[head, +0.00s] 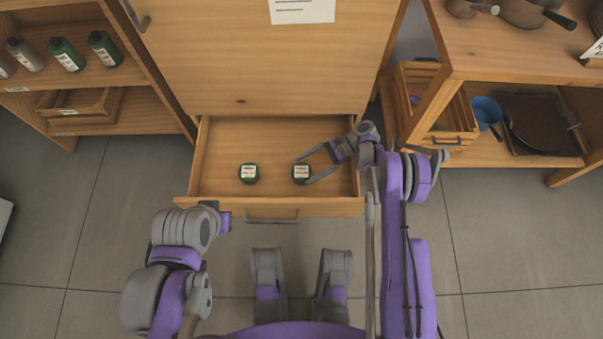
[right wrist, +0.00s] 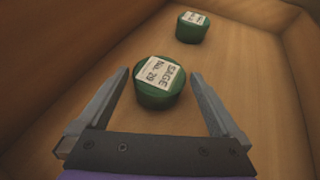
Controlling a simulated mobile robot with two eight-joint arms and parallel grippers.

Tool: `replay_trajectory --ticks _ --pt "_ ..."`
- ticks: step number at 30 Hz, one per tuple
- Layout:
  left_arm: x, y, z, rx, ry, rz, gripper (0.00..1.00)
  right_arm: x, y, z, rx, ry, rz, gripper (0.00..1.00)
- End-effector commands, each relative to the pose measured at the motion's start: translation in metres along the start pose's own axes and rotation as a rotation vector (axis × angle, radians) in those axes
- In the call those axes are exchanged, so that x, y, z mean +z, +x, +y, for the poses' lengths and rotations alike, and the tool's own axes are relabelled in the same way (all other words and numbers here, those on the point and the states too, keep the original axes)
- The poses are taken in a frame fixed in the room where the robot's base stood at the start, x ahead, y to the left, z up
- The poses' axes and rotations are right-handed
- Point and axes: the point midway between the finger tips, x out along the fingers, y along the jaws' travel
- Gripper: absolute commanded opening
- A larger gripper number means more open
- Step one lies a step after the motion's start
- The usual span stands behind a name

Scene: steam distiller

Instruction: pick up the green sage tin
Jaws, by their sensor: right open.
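The green sage tin (right wrist: 160,92) is a short round tin with a white label reading "SAGE No. 29". It stands upright in the open wooden drawer and is the right-hand tin (head: 302,174) in the head view. My right gripper (right wrist: 161,72) is open, one finger on each side of the sage tin, with visible gaps. In the head view my right gripper (head: 303,171) reaches into the drawer from the right. The left arm's end shows at the drawer's front left; its fingers are hidden.
A second green tin (head: 249,174) with a white label stands further left in the drawer (head: 270,205); it also shows in the right wrist view (right wrist: 192,27). Drawer walls enclose both tins.

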Motion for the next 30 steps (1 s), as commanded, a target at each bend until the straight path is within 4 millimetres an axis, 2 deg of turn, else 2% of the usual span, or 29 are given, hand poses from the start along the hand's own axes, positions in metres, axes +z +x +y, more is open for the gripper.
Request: replay_trajectory --ticks 8,16,24,30 --pt "0.0 0.003 0.0 0.0 0.0 0.0 0.0 0.0 0.018 0.0 0.0 0.0 0.0 1.0" --pt "0.001 0.008 0.0 0.0 0.0 0.001 0.0 0.0 0.056 0.0 0.001 -0.001 0.0 1.0" --pt "0.001 0.008 0.0 0.0 0.0 0.001 0.0 0.001 0.061 0.0 -0.001 0.001 0.0 1.0" --pt "0.001 0.008 0.0 0.0 0.0 0.001 0.0 0.001 0.061 0.0 -0.001 0.001 0.001 0.64"
